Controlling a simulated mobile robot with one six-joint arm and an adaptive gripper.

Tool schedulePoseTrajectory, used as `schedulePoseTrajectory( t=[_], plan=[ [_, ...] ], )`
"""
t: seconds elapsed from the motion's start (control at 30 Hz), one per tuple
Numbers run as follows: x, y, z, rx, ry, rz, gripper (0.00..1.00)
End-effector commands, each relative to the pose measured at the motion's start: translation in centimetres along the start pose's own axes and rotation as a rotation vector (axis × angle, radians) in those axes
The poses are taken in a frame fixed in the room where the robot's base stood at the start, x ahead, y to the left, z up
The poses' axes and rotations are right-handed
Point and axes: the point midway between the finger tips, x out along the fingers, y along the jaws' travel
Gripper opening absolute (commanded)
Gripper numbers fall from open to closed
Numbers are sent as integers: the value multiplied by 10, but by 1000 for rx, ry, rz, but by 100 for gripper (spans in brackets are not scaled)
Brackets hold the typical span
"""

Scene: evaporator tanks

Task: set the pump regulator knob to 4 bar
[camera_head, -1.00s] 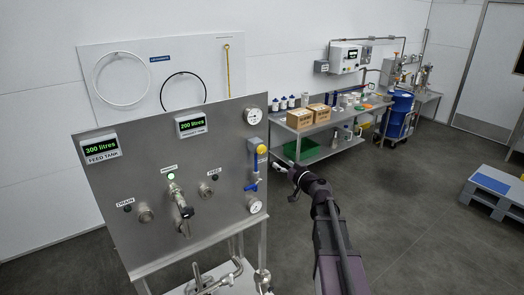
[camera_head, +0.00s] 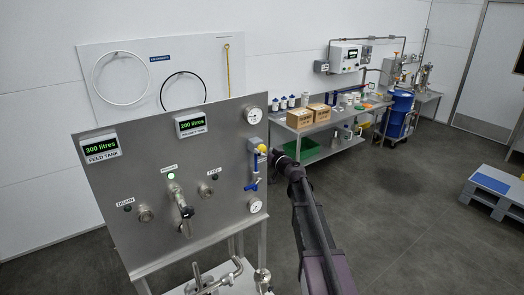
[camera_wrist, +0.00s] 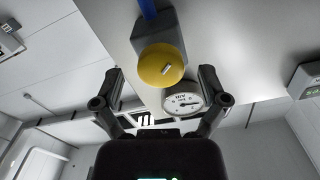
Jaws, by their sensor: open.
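The yellow regulator knob (camera_head: 261,148) is at the right edge of the steel panel (camera_head: 150,165), above a blue-handled valve. In the wrist view the yellow knob (camera_wrist: 160,68) has a pale mark on its face and sits on a grey body. My gripper (camera_wrist: 162,82) is open, with one finger to each side of the knob in the picture and nothing between them. Whether the fingers are level with the knob or short of it, I cannot tell. In the head view my gripper (camera_head: 272,156) is beside the knob, partly hidden. A round gauge (camera_wrist: 182,100) shows near the knob; its reading is unclear.
Two gauges, one upper (camera_head: 254,116) and one lower (camera_head: 254,206), flank the knob on the panel. The blue valve handle (camera_head: 252,186) sticks out just below. A bench (camera_head: 330,128) with boxes stands behind. The floor to the right is open up to a pallet (camera_head: 492,188).

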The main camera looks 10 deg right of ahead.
Motion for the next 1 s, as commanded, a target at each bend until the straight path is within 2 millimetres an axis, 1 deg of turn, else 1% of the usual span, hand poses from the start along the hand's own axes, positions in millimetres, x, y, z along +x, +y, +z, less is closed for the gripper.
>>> schedulePoseTrajectory(
  t=[0.03, 0.2, 0.53, 0.57, 0.6, 0.67, 0.7, 0.77, 0.8, 0.83, 1.0],
  plan=[
    [6, 0, 0, 0, 0, -1, 93],
    [14, 0, 0, 0, 0, -1, 93],
    [14, 0, 0, 0, 0, 0, 93],
    [14, 0, 0, 0, 0, 0, 87],
    [14, 0, 0, 0, 0, 0, 75],
    [14, 0, 0, 0, 0, 0, 57],
    [14, 0, 0, 0, 0, 0, 46],
    [14, 0, 0, 0, 0, 0, 28],
    [14, 0, 0, 0, 0, 0, 16],
    [14, 0, 0, 0, 0, 0, 12],
    [15, 0, 0, 2, 0, 0, 12]
  ],
)
